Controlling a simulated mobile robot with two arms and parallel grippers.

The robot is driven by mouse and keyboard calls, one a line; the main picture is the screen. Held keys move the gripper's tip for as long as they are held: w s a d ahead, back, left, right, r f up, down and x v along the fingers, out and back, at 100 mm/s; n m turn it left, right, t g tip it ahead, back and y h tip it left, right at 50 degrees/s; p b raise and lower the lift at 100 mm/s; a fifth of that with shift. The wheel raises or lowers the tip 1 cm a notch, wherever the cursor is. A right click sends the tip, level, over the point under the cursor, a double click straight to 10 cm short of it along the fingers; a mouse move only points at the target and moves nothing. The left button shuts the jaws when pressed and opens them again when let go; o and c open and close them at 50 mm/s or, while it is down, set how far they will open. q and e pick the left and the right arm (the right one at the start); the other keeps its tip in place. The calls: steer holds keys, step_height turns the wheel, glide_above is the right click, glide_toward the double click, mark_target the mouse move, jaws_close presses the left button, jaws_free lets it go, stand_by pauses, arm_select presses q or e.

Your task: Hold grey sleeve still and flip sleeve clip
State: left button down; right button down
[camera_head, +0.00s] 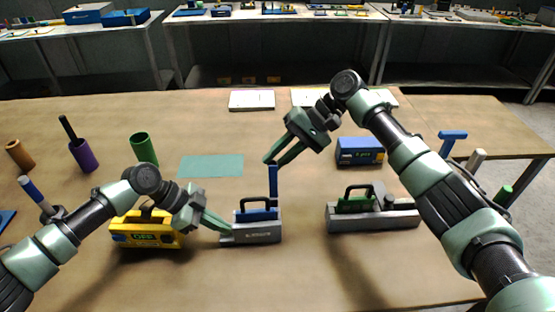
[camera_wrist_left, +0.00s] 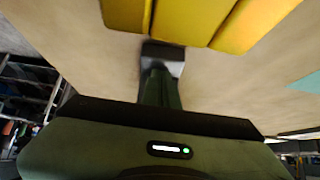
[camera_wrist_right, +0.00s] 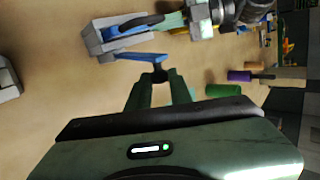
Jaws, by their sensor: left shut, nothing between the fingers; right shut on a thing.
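The grey sleeve (camera_head: 262,234) stands on the table in the middle of the head view, with a blue handled block inside it. It also shows in the right wrist view (camera_wrist_right: 100,42). The blue sleeve clip (camera_head: 273,182) stands up from the sleeve's right end. My right gripper (camera_head: 270,161) is shut on the clip's top end, also seen in the right wrist view (camera_wrist_right: 160,74). My left gripper (camera_head: 230,231) is shut and empty, its tips low at the sleeve's left end. Whether they touch it is hard to tell. The left wrist view shows its closed fingers (camera_wrist_left: 162,65).
A yellow handled box (camera_head: 148,230) stands just left of the sleeve, by my left gripper. A grey holder (camera_head: 375,220) with a green handled block is to the right, a blue box (camera_head: 359,150) behind it. A teal mat (camera_head: 211,166) lies flat behind the sleeve.

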arm_select(q)
steer(key=shift+s+f, duration=0.25)
steer(key=shift+f, duration=0.1)
arm_select(e)
steer(key=shift+w+f, duration=0.1)
steer(key=shift+f, duration=0.05)
steer(key=c, duration=1.3)
jaws_free()
steer(key=shift+a, duration=0.1)
steer(key=v, duration=1.2)
steer(key=shift+w, duration=0.15)
arm_select(q)
steer(key=shift+r, duration=0.1)
steer(key=shift+w+r+p, duration=0.2)
steer(key=shift+r+p, duration=0.55)
steer(key=shift+r, duration=0.15)
steer(key=shift+r+p, duration=1.85)
steer(key=shift+r, duration=0.95)
arm_select(e)
steer(key=shift+r, duration=2.5)
arm_select(q)
steer(key=shift+w, duration=0.1)
arm_select(e)
steer(key=shift+w, duration=0.1)
